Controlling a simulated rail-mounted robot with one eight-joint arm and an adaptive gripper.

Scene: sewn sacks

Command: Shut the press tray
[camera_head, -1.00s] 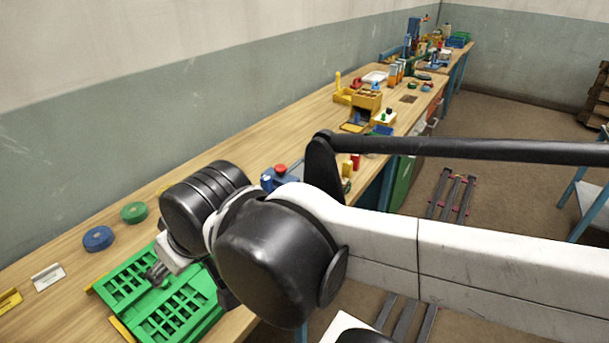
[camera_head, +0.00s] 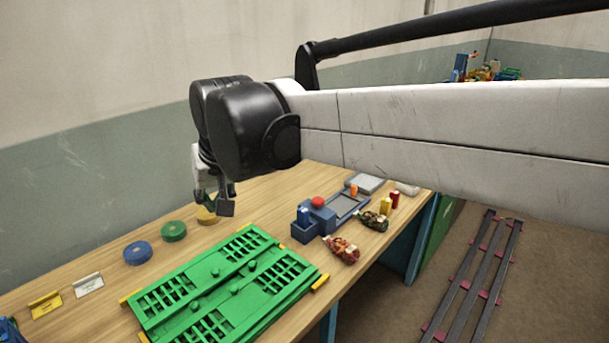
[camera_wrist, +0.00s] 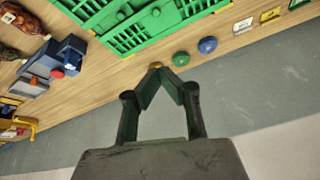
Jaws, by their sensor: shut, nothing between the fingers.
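The press (camera_head: 322,215) is a blue unit with a red knob on top, standing on the bench right of centre in the head view. A flat grey tray (camera_head: 345,205) in a blue frame sits at its right side; I cannot tell how far out it is. The press (camera_wrist: 68,52) also shows at the left of the wrist view. My gripper (camera_head: 224,208) is shut and empty, pointing down above the bench to the left of the press, apart from it. In the wrist view its fingertips (camera_wrist: 155,68) meet in front of the yellow roll.
A big green slotted rack (camera_head: 225,285) lies in front of the press. A blue roll (camera_head: 137,252), green roll (camera_head: 173,231) and yellow roll (camera_head: 207,216) lie along the back. Filled sacks (camera_head: 342,249), small bottles (camera_head: 386,206) and a grey plate (camera_head: 366,183) are near the press.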

